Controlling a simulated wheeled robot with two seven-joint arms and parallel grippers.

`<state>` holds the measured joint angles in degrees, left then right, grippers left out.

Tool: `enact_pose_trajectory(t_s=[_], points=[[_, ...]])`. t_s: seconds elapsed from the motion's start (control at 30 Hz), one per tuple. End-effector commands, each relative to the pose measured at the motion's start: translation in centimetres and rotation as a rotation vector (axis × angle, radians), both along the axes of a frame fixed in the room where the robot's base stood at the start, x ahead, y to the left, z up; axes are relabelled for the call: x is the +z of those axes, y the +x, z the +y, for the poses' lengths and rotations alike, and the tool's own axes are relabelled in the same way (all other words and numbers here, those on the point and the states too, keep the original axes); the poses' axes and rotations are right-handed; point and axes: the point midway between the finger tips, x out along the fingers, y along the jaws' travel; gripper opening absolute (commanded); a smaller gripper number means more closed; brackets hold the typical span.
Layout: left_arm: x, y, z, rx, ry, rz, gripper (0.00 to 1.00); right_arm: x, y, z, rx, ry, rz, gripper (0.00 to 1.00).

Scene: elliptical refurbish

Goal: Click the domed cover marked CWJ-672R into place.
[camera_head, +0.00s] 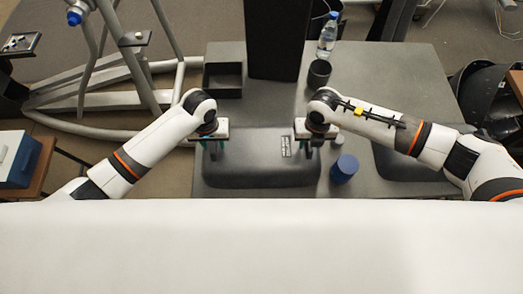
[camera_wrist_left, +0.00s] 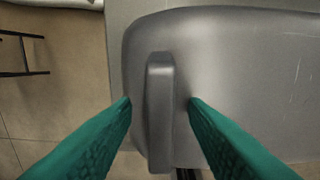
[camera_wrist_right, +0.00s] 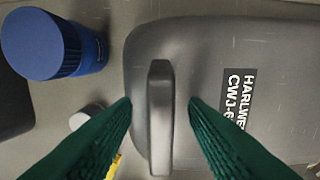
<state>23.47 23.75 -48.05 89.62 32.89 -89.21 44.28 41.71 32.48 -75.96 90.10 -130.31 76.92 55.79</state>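The grey domed cover (camera_head: 260,172) lies on the dark table in front of me, label side up. My right gripper (camera_wrist_right: 160,103) is open in the same way around the grip (camera_wrist_right: 160,75) at the other end. In the head view, both grippers hide the grips.
A blue round container (camera_head: 344,169) stands just right of the cover. Another dark grey shell (camera_head: 405,168) lies farther right. An open black box (camera_head: 222,80), a black cup (camera_head: 319,73) and a water bottle (camera_head: 327,36) stand at the back. A tall black panel (camera_head: 277,38) rises behind.

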Motion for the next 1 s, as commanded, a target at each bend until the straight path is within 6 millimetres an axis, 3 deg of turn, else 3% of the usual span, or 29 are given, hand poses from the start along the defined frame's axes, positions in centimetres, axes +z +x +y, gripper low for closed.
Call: enact_pose_trajectory(t_s=[0.33,0.6,1.0], points=[[-0.36,-0.02,-0.01,0.000,0.000,0.000,0.40,-0.37,-0.05,0.02,0.001,0.000,0.000,0.40],[-0.33,-0.01,-0.02,0.000,0.000,0.000,0.00,-0.35,-0.04,0.01,0.001,0.000,0.000,0.00],[-0.18,0.06,-0.01,0.000,-0.001,-0.001,0.00,-0.21,0.03,0.00,0.000,0.000,-0.001,0.00]])
